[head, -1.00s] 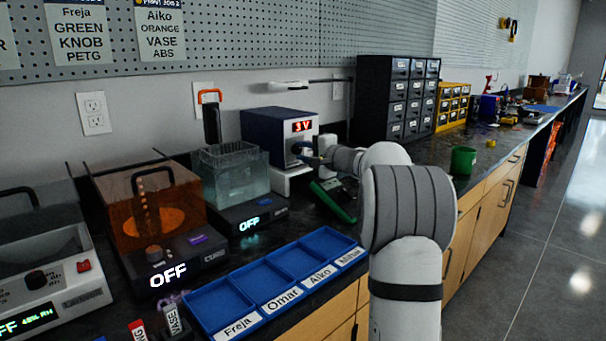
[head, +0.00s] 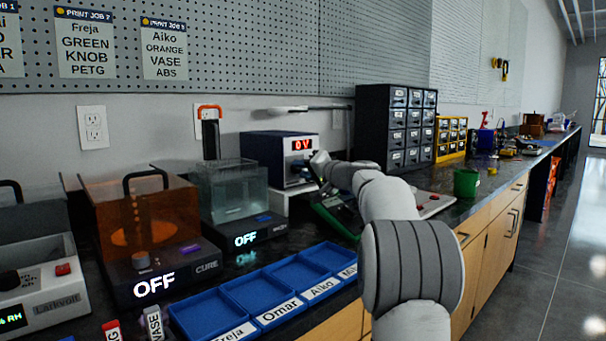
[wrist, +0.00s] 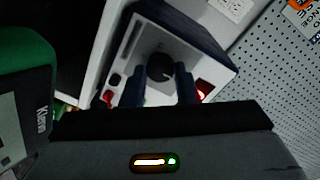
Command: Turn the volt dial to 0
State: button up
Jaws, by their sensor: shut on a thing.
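The power supply (head: 272,149) is a dark blue box with a light front face, standing on a white stand on the bench. Its red display (head: 302,144) reads 0 V. In the wrist view the black round volt dial (wrist: 160,66) sits on the white front panel (wrist: 185,50), with a light pointer mark. My gripper (wrist: 160,80) has a dark finger on each side of the dial and is shut on it. In the head view my gripper (head: 317,166) is at the supply's front, and my arm comes in from the right; the dial is hidden there.
A green-framed meter (head: 338,215) lies below my arm. A clear tank unit (head: 232,190) and an orange cure box (head: 140,215), both showing OFF, stand left. Blue name trays (head: 252,291) line the front edge. A green cup (head: 466,182) stands right.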

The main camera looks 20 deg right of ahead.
jog(key=shift+a+f, duration=0.1)
jog(key=shift+f, duration=0.05)
jog(key=shift+c, duration=0.2)
jog(key=o, duration=1)
jog(key=p+v, duration=0.1)
jog(key=v, duration=0.6)
jog(key=shift+s, duration=0.35)
